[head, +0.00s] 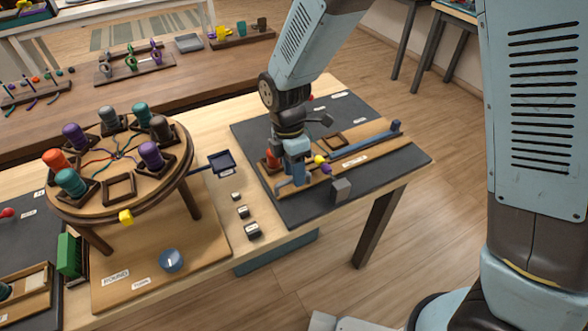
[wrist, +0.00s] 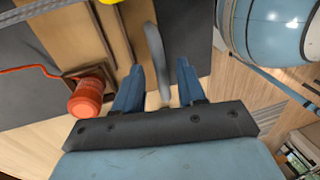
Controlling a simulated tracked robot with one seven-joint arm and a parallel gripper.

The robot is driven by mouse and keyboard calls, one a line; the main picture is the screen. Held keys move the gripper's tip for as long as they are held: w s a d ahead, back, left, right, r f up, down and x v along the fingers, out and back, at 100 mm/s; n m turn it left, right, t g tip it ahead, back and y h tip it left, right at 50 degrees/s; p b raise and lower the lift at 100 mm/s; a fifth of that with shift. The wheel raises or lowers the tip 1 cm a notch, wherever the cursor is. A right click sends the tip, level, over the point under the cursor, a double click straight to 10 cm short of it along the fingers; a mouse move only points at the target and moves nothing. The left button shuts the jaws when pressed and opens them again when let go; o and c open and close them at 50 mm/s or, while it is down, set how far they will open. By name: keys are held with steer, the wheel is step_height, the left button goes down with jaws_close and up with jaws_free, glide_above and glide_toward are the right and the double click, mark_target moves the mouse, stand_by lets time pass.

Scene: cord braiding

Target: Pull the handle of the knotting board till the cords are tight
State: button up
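The knotting board (head: 372,135) is a long wooden strip with a blue rail (head: 365,140), lying on a dark mat at the table's right end. My gripper (head: 292,182) is low over its near left end; it also shows in the wrist view (wrist: 158,85). A grey curved bar (wrist: 156,62), apparently the handle, stands between my two blue fingers. The fingers are apart, with a gap on the right; whether the left one touches is unclear. An orange bobbin (wrist: 86,98) with an orange cord (wrist: 40,70) sits left of the fingers. Cord tightness cannot be told.
A grey block (head: 341,190) stands on the mat just right of my gripper. A yellow ball (head: 320,159) is close behind it. A round braiding stand (head: 120,190) with several coloured bobbins is at left. Small dark weights (head: 243,212) lie between.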

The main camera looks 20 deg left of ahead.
jaws_close()
stand_by(0.4)
stand_by(0.4)
